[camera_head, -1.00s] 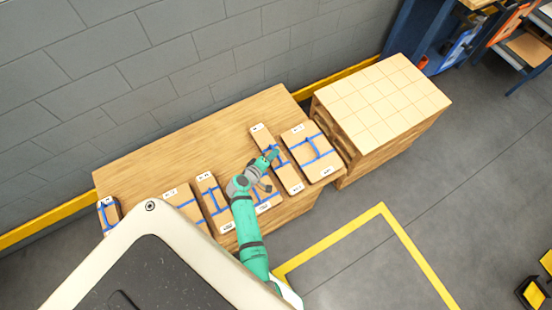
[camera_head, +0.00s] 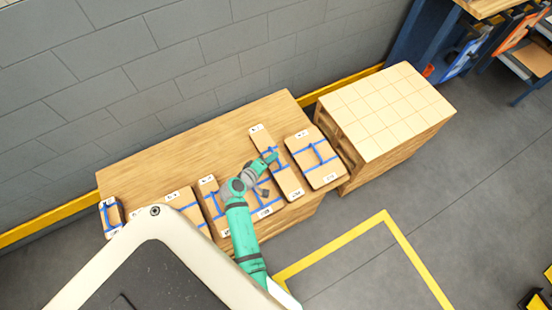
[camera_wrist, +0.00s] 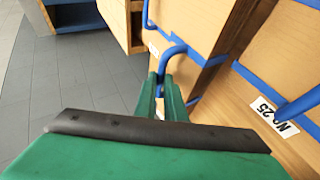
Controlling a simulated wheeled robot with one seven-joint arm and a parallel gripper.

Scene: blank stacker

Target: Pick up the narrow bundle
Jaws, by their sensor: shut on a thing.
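The narrow bundle (camera_head: 283,170) is a long, slim tan package with blue straps and white end labels. It is on or just above the wooden table, left of a wider bundle (camera_head: 318,162); I cannot tell whether it is clear of the top. My gripper (camera_head: 272,157) is over its middle. In the wrist view, the green fingers of my gripper (camera_wrist: 162,88) are shut on a blue strap handle (camera_wrist: 172,50) that stands up from the bundle. The fingers and palm hide part of the bundle there.
Several other strapped bundles lie in a row along the wooden table (camera_head: 150,165), close on both sides. A cabinet with a pale gridded top (camera_head: 385,110) stands to the right. A grey wall (camera_head: 190,50) is behind. Grey floor (camera_head: 440,190) with yellow lines is open at right.

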